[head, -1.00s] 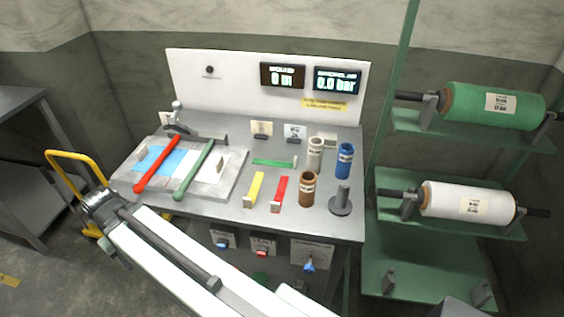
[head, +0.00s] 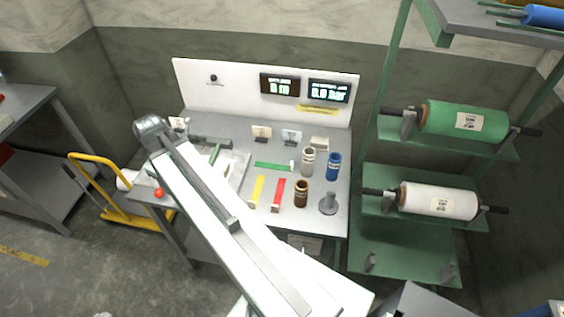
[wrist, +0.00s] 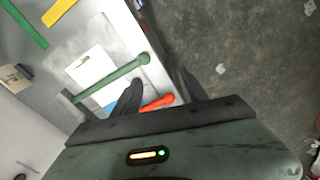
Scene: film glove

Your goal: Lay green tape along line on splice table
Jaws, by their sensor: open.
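The green tape (head: 273,166) is a flat strip with a pale end piece, lying on the grey workbench (head: 225,131) right of the splice table. A green strip that looks like it also shows at the wrist view's top left (wrist: 25,22). The splice table (head: 238,172) is a grey plate, mostly covered by my arm in the head view. The wrist view shows its white sheet (wrist: 93,66), green bar (wrist: 113,80) and part of a red bar (wrist: 157,103). I cannot make out the line. My gripper (wrist: 160,92) is open and empty over the plate's edge.
Yellow (head: 257,189) and red (head: 278,193) strips lie in front of the green tape. White (head: 308,161), blue (head: 333,166) and brown (head: 301,193) cylinders stand to their right. A green rack (head: 395,240) with rolls stands right, a yellow-handled cart (head: 95,180) left.

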